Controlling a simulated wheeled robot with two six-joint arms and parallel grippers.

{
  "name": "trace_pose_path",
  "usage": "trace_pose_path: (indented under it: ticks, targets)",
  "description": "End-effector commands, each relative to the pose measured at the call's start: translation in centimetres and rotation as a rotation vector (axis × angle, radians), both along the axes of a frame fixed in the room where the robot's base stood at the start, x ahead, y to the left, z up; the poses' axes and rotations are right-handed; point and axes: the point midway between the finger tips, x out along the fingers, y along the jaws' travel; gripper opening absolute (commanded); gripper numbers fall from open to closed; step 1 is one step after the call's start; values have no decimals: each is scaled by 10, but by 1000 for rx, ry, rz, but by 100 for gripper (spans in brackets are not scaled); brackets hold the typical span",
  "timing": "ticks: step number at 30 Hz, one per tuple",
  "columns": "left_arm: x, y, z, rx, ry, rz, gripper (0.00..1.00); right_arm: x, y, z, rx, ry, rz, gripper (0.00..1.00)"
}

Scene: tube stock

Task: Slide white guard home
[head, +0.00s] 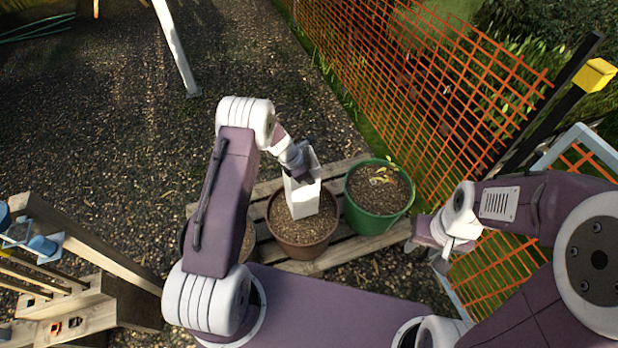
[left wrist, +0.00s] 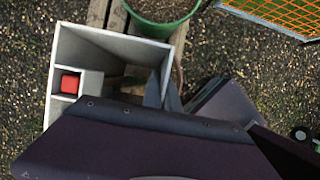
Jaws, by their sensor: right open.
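The white guard (head: 303,196) is a square, open-topped tube standing over the soil of the brown pot (head: 305,252). In the left wrist view I look down into the guard (left wrist: 112,44). A red-topped piece (left wrist: 70,83) shows inside its small corner sleeve. My left gripper (head: 300,170) is at the guard's upper part; in the left wrist view its dark fingers (left wrist: 162,92) straddle one wall and look shut on it. I cannot tell whether the guard's lower end touches the soil. My right gripper (head: 437,255) is open and empty, at the right, away from the pots.
A green pot (head: 379,222) with a small plant stands right beside the brown pot. Both are on a wooden pallet (head: 345,248). Orange mesh fencing (head: 400,85) runs behind to the right. A wooden rack (head: 85,305) is at the lower left. Gravel at the upper left is open.

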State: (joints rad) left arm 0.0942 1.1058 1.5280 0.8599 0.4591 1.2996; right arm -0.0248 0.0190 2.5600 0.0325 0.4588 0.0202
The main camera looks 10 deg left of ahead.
Motion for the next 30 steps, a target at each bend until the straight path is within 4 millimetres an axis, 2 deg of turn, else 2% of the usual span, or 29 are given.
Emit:
trace_pose_path:
  ticks: [30]
  targets:
    - [0,0,-52,1,-1,-1,0,0,0,-40,0,0,0,41]
